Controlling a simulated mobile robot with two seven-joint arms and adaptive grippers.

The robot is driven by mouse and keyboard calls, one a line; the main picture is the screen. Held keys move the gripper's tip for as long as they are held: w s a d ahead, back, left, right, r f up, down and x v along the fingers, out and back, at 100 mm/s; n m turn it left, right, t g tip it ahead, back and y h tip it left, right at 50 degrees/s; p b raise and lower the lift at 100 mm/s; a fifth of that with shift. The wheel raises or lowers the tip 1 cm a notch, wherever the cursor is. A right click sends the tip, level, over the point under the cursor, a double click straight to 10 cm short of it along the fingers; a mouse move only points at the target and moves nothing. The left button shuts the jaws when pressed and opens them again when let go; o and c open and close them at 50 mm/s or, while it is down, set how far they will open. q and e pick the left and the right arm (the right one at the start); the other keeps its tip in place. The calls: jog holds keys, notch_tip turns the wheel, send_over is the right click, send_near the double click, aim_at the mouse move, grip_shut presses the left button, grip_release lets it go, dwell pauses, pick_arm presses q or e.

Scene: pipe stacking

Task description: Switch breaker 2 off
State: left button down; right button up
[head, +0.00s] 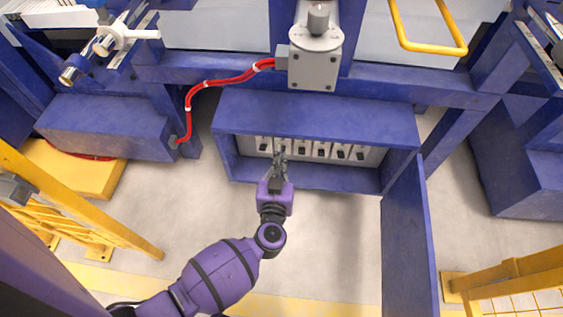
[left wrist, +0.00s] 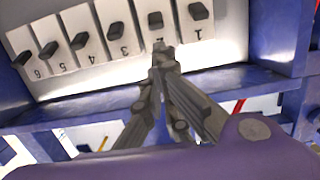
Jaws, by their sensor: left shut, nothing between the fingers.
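Breaker 2 (left wrist: 155,20) is a dark lever on a white plate, between breaker 1 (left wrist: 200,12) and breaker 3 (left wrist: 117,31) in the left wrist view, where the panel shows upside down. The fingertips partly cover its number. My left gripper (left wrist: 163,48) is shut and empty, its tips close to the lower part of breaker 2's plate. I cannot tell whether they touch it. In the head view the left gripper (head: 280,152) reaches into the open blue breaker box (head: 318,116) at the second breaker from the left. My right gripper is not in view.
More breakers, such as breaker 4 (left wrist: 81,41), line the row. The box's open door (head: 406,240) stands at the right. A grey unit (head: 315,66) with a red cable (head: 222,81) is above the box. Yellow railings (head: 75,205) stand at the left. The floor before the box is clear.

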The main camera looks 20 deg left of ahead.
pick_arm(q)
jog(key=shift+b+x, duration=1.05)
jog(key=shift+x, duration=2.1)
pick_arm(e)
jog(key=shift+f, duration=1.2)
